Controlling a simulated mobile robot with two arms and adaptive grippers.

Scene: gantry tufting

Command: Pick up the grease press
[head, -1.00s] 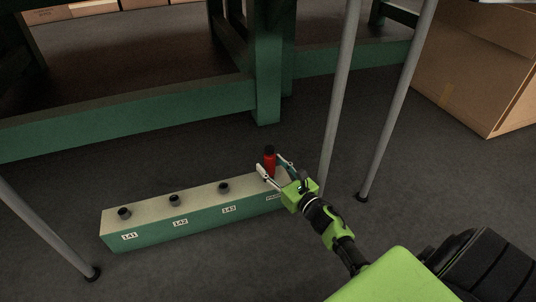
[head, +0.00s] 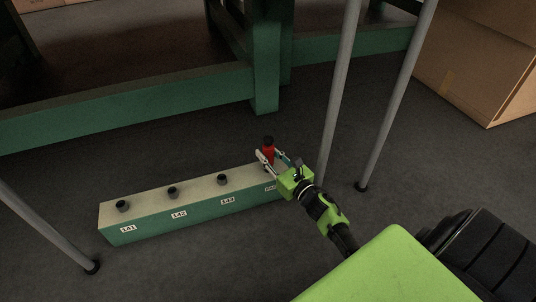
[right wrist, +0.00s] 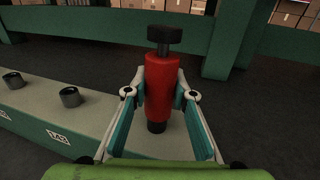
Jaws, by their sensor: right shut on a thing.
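The grease press is a red cylinder with a black knob on top. It stands upright at the right end of a long green box with a pale top in the head view, where the grease press (head: 268,154) is partly behind my right gripper (head: 269,160). In the right wrist view the grease press (right wrist: 158,88) is between the two fingers of my right gripper (right wrist: 160,95), which is shut on it. Its dark lower end shows just above or at the box top; I cannot tell if it touches. My left gripper is out of view.
The green box (head: 190,217) lies on the dark floor, with several black sockets and labels 141, 142 and 143. Thin grey legs (head: 339,95) stand close right of my gripper. A green frame (head: 264,80) is behind, and a cardboard box (head: 470,60) stands at right.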

